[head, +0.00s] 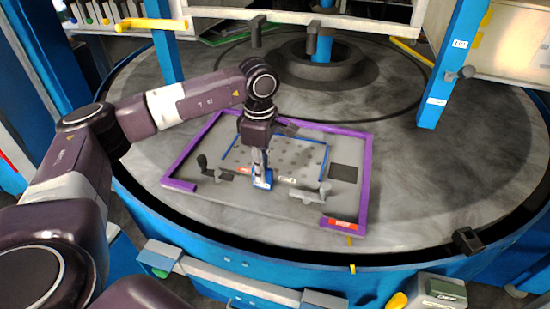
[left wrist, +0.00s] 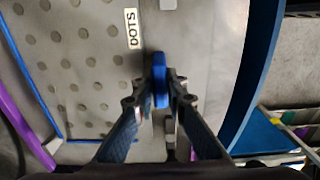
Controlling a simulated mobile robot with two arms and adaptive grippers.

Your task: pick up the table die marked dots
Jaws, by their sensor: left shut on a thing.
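The table die marked dots (head: 290,152) is a grey plate with rows of dark round dots, lying inside a purple frame on the round table. In the left wrist view the die (left wrist: 75,55) shows its dots, and a white label reading DOTS (left wrist: 132,28) is near its edge. A blue handle (head: 263,182) stands at the die's near edge. My left gripper (head: 261,172) points down at that edge, its fingers shut on the handle, which also shows between the fingertips in the left wrist view (left wrist: 160,78). My right gripper is not in view.
The purple frame (head: 362,190) surrounds the die, with grey clamps (head: 310,194) and a dark square (head: 343,173) inside it. A blue post (head: 452,65) stands at the right. The grey round table (head: 440,195) is clear right of the frame.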

